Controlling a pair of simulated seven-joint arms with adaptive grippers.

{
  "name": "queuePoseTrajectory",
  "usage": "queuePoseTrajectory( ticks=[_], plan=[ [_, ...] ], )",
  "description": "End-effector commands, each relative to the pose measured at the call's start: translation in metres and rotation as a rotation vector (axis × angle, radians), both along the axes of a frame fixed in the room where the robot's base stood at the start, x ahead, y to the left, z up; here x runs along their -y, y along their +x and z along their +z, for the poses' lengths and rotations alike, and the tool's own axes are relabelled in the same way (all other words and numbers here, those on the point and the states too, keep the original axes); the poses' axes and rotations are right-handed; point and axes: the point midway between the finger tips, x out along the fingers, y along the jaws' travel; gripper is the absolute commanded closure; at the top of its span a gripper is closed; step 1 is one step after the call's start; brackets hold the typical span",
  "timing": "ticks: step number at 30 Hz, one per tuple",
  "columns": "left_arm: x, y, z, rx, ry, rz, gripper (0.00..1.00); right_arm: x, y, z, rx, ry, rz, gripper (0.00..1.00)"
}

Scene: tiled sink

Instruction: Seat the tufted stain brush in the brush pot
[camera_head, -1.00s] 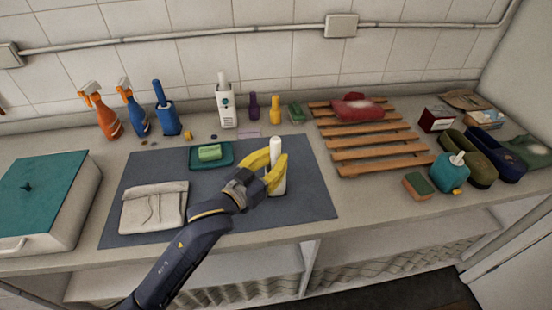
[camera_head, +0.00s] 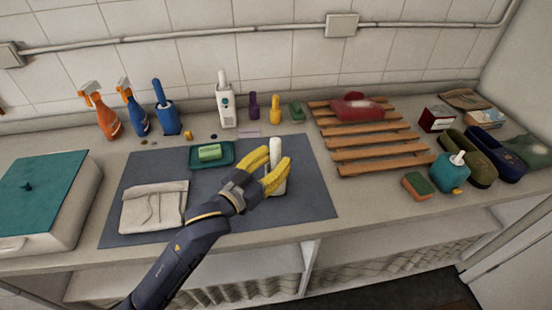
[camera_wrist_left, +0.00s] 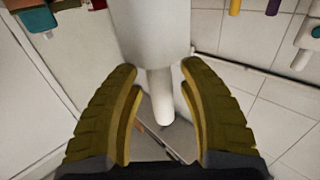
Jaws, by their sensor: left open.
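A white brush handle (camera_head: 276,147) stands upright out of a wider white cylinder, which I take to be the brush pot (camera_head: 281,187), on the grey mat. The bristle end is hidden, so I cannot see how deep it sits. My left gripper (camera_head: 276,155) is open, its yellow fingers around the handle at the top of the pot. In the left wrist view the handle (camera_wrist_left: 159,90) and the pot (camera_wrist_left: 150,30) show between the spread fingers, with a gap on each side of the handle. My right gripper is out of view.
A green soap dish (camera_head: 226,160) and a folded cloth (camera_head: 153,206) share the mat (camera_head: 220,222). Behind stand a white holder with a handle (camera_head: 226,105), a blue brush holder (camera_head: 166,117) and spray bottles. A wooden rack (camera_head: 375,154) lies to the right.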

Motion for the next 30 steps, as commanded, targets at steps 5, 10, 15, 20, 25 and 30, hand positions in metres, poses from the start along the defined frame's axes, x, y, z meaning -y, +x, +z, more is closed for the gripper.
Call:
queuePoseTrajectory(
  ticks=[5,10,15,20,25,30],
  plan=[
    [-0.018,-0.023,-0.001,-0.002,0.002,-0.001,0.59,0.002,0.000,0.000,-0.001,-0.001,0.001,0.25],
    [-0.036,-0.048,-0.001,-0.003,0.002,0.000,0.59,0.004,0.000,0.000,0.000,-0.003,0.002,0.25],
    [-0.052,-0.068,0.000,-0.001,0.002,0.000,0.59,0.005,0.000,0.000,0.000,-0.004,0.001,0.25],
    [-0.062,-0.081,0.000,-0.002,0.001,0.000,0.59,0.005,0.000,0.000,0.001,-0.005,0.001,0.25],
    [-0.067,-0.087,0.000,-0.001,0.002,0.001,0.59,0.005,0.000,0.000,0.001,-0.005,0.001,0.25],
    [-0.068,-0.089,0.000,0.000,0.001,0.000,0.59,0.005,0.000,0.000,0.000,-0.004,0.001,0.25]
  ],
)
